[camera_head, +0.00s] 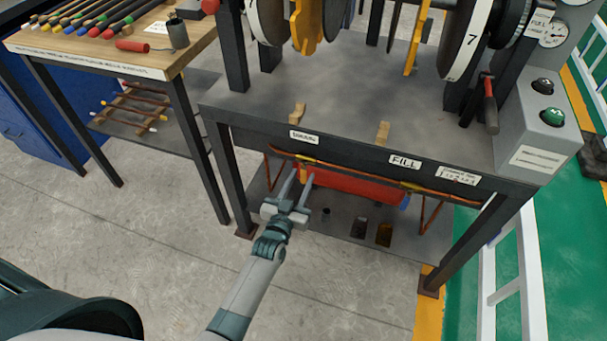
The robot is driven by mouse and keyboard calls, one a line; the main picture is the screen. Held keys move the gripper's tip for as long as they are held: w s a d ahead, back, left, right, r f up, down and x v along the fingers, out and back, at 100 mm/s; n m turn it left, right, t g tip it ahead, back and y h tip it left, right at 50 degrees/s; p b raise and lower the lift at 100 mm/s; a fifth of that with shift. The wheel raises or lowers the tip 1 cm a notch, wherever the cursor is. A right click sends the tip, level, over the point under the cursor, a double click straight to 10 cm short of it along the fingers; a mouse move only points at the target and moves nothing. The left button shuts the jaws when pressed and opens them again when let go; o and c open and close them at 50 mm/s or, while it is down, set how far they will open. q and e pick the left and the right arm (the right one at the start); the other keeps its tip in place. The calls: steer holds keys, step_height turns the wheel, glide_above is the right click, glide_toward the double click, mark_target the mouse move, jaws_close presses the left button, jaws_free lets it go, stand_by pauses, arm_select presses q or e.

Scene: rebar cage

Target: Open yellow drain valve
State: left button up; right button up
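An orange-brown pipe (350,171) runs under the front edge of the grey machine table. A small yellow valve piece (306,160) sits on the pipe's left part, below a white label (303,137) too small to read surely. A second yellowish fitting (416,187) is farther right, below the FILL label (405,162). My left gripper (299,174) is open, its two fingers pointing up toward the left valve piece from just below it. My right gripper is not in view.
A red cylinder (360,187) lies behind the pipe on the lower shelf (335,222). Table legs (228,175) stand left and right of the opening. A wooden-topped tool table (95,58) is at left. The floor (150,240) in front is clear.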

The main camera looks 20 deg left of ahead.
arm_select(q)
steer(key=shift+w, duration=1.2)
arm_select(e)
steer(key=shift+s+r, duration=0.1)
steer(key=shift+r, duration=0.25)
arm_select(q)
jaws_close()
